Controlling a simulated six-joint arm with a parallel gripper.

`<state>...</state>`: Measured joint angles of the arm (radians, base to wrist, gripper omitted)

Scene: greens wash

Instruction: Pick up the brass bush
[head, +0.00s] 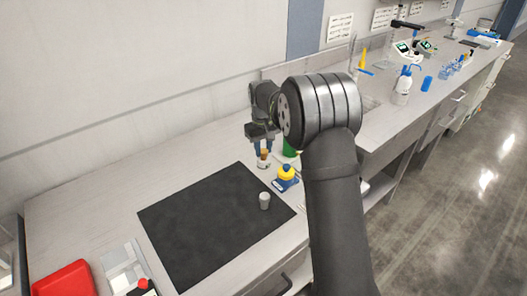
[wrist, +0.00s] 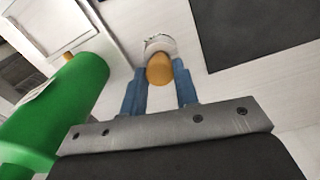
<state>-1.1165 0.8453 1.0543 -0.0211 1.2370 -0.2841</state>
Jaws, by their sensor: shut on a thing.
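My gripper (wrist: 161,88) points down, its two blue fingers closed on the sides of a small brown-topped bottle (wrist: 160,69). The bottle has a rounded orange-brown top and a white lower part with faint dark marks. It also shows in the head view (head: 263,160) below my fingers, upright, near the mat's far right edge. I cannot tell whether its base touches the bench. No clear brass bush shows in either view. A small grey cylinder (head: 264,201) stands on the dark mat, apart from my gripper.
A green bottle (wrist: 62,108) stands close beside my gripper, partly behind my arm in the head view. A blue-and-yellow item (head: 286,175) sits right of the held bottle. The black mat (head: 200,225) is mostly bare. A red bin (head: 64,280) is at lower left.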

